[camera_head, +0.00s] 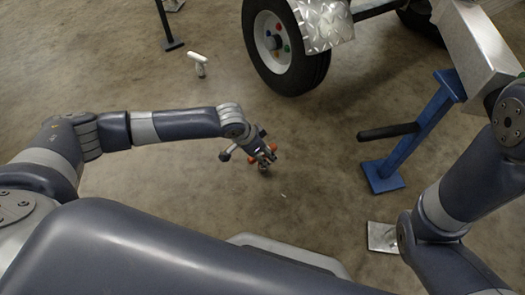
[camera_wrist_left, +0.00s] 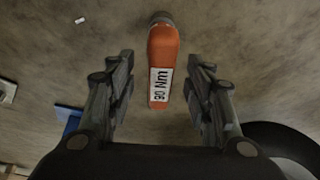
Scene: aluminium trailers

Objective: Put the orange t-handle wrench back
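The orange t-handle wrench shows in the left wrist view as an orange handle (camera_wrist_left: 161,48) with a white label and a dark end. It lies between the two fingers of my left gripper (camera_wrist_left: 160,92), which are spread apart with a gap on each side. In the head view my left gripper (camera_head: 266,156) is low over the floor, with small orange parts of the wrench (camera_head: 252,159) showing around it. The fingers hide much of the wrench there, and I cannot tell how it rests. My right arm shows at the right, but its gripper is out of view.
A trailer wheel (camera_head: 285,45) stands at the top centre under a metal fender. A blue stand (camera_head: 418,135) with a black bar is on the right. A white T-shaped thing (camera_head: 198,62) stands at upper left. A metal plate (camera_head: 382,237) lies lower right. Floor between is clear.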

